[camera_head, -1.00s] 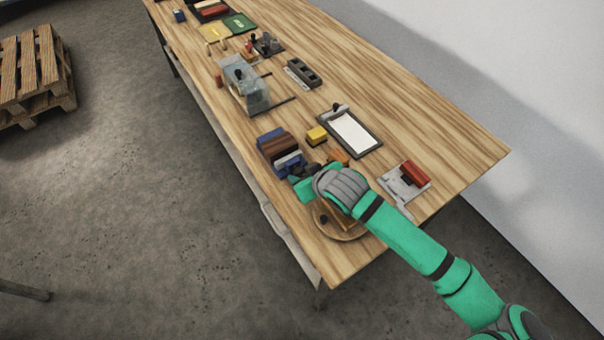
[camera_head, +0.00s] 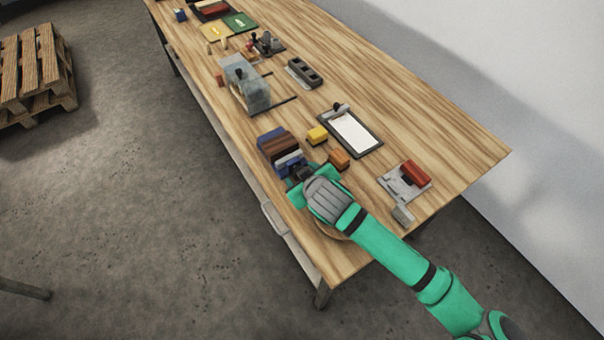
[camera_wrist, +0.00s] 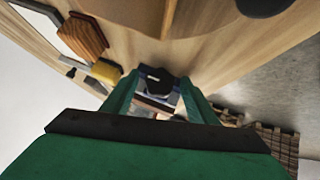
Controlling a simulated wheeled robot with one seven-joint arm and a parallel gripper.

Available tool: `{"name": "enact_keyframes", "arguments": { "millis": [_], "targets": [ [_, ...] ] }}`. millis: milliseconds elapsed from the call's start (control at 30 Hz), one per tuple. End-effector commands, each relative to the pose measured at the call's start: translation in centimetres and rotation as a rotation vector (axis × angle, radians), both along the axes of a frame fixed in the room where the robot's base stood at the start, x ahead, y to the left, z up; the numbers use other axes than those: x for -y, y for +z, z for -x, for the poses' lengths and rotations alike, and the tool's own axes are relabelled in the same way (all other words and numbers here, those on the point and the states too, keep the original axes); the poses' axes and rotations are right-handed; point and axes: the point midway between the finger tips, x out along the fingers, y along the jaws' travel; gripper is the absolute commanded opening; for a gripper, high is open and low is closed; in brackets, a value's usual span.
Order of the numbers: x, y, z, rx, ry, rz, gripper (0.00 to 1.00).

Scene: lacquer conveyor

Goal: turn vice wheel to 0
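The blue vice (camera_head: 272,146) with brown jaw blocks stands near the table's left edge in the head view. Its dark wheel (camera_wrist: 156,80) shows in the wrist view, in front of the blue vice body. My gripper (camera_head: 298,178) is at the near end of the vice. In the wrist view, the green fingers of my gripper (camera_wrist: 159,78) are spread, one on each side of the wheel, with the wheel at the tips. I cannot tell whether they touch it. The wheel's marking cannot be read.
An orange-brown block (camera_head: 339,159) and a yellow block (camera_head: 317,135) sit right of the vice. A clipboard (camera_head: 352,133) and a grey fixture with a red block (camera_head: 414,173) lie farther right. A round wooden board (camera_wrist: 145,14) lies under my arm. A clear-covered device (camera_head: 246,85) stands beyond the vice.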

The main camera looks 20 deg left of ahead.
Motion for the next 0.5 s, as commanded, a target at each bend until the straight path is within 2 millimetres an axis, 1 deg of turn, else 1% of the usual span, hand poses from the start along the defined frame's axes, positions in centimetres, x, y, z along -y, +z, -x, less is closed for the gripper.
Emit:
{"name": "enact_keyframes", "arguments": {
  "millis": [167,267,500],
  "targets": [
    [0.2,0.1,0.1,0.001,-0.002,0.0,0.53],
    [0.6,0.7,0.5,0.002,-0.003,0.0,0.53],
    [2.4,3.6,2.9,0.002,-0.002,0.0,0.53]
  ]
}}
